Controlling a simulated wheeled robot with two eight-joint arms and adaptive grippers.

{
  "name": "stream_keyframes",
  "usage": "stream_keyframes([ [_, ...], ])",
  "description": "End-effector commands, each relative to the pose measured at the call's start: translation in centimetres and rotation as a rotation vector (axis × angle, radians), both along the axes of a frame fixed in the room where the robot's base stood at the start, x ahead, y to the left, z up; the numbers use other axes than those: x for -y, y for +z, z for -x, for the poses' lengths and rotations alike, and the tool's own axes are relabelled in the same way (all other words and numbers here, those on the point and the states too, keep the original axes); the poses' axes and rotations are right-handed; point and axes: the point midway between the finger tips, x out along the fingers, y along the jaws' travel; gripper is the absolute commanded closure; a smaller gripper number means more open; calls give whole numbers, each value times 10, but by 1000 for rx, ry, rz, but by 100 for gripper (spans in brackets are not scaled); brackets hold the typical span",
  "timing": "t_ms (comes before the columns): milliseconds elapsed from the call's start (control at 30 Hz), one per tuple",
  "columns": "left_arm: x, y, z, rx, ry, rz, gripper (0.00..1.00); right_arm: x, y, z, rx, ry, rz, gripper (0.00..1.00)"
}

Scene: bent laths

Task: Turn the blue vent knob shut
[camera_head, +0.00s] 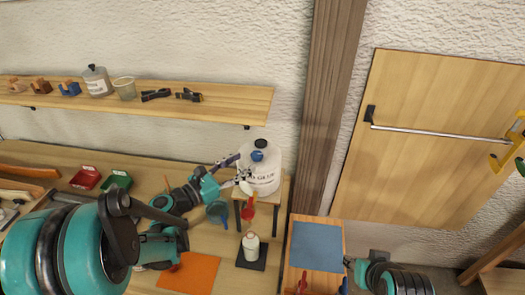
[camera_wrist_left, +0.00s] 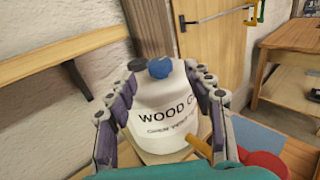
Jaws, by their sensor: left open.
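A white wood-glue jug (camera_head: 262,176) stands on a small wooden stand (camera_head: 236,193) at the back of the bench. Its blue vent knob (camera_head: 257,156) is on top, and it also shows in the left wrist view (camera_wrist_left: 159,68) beside a dark cap (camera_wrist_left: 137,64). My left gripper (camera_head: 241,172) is open at the jug's left side in the head view. In the left wrist view its fingers (camera_wrist_left: 160,84) stand apart on either side of the jug's upper part, with the knob between and beyond them. Contact cannot be told. My right gripper (camera_head: 347,266) is low at right, its jaws unclear.
A red tap handle (camera_head: 248,212) is at the jug's front, above a small white bottle (camera_head: 251,241) on a dark pad (camera_head: 250,258). A blue cup (camera_head: 218,210) is left of it. A shelf (camera_head: 220,98) runs behind. A wooden post (camera_head: 328,100) stands right.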

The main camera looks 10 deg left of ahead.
Motion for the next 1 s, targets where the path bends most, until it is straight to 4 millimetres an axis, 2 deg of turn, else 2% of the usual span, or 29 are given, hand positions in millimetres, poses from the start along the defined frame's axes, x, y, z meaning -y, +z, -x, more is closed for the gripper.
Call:
stream_keyframes([
  [200, 23, 0, -29, 0, -6, 0, 48, 0, 0, 0, 0, 0, 0, 60],
  [400, 39, 0, -50, 0, -5, 0, 48, 0, 0, 0, 0, 0, 0, 60],
  [767, 43, 0, -56, 0, -3, 0, 48, 0, 0, 0, 0, 0, 0, 60],
  [967, 43, 0, -56, 0, -3, 0, 98, 0, 0, 0, 0, 0, 0, 60],
  [1000, 43, 0, -56, 0, -3, 0, 98, 0, 0, 0, 0, 0, 0, 60],
])
